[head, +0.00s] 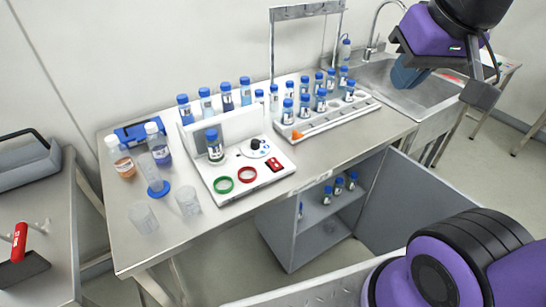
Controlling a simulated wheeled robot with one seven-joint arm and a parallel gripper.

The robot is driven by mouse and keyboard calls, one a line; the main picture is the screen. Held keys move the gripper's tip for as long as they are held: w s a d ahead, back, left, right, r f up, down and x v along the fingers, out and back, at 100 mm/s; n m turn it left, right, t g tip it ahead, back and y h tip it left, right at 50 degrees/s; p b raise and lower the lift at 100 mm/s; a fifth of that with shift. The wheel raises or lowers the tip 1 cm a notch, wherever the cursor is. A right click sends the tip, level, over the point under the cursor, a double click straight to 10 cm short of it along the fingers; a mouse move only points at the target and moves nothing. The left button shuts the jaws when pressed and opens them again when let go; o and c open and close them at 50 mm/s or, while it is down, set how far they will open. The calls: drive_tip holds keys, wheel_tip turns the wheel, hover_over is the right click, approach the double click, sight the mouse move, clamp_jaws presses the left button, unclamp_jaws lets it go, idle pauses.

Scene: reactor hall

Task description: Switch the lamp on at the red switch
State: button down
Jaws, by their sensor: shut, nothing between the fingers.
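A small red switch (274,163) sits on the right part of a white device base (208,180) on the steel bench. Beside it are a small black knob (255,143) and a round dial. I cannot make out which part is the lamp or whether it is lit. My gripper (405,80) is at the upper right, in front of the sink, well to the right of the switch and apart from it. Its fingers are shut and empty.
A green ring (223,184) and a red ring (246,174) lie at the base's front. A blue-capped bottle (214,147) stands on it. A white rack (335,117) with several bottles is between it and the sink (415,92). Clear beakers (143,217) stand left. An open cabinet door (410,205) juts out below.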

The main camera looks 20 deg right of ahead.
drive_tip(key=w+a+f+m+y, duration=0.1)
drive_tip(key=w+a+f+m, duration=0.15)
drive_tip(key=w, duration=0.45)
drive_tip(key=m+g+h, duration=0.1)
drive_tip(key=m+g, duration=0.2)
drive_tip(key=m, duration=0.9)
hover_over(272, 159)
drive_tip(key=s, duration=0.2)
wheel_tip(272, 159, down, 19)
drive_tip(key=shift+s+d, duration=0.2)
drive_tip(key=shift+d, duration=0.1)
drive_tip(key=shift+f+n, duration=0.1)
drive_tip(key=shift+n, duration=0.15)
drive_tip(key=f, duration=0.4)
drive_tip(key=w+f, duration=0.1)
drive_tip(key=f, duration=0.4)
drive_tip(key=w+f, duration=0.1)
drive_tip(key=f, duration=0.3)
drive_tip(key=shift+a+f, duration=0.3)
drive_tip(key=shift+f, duration=0.05)
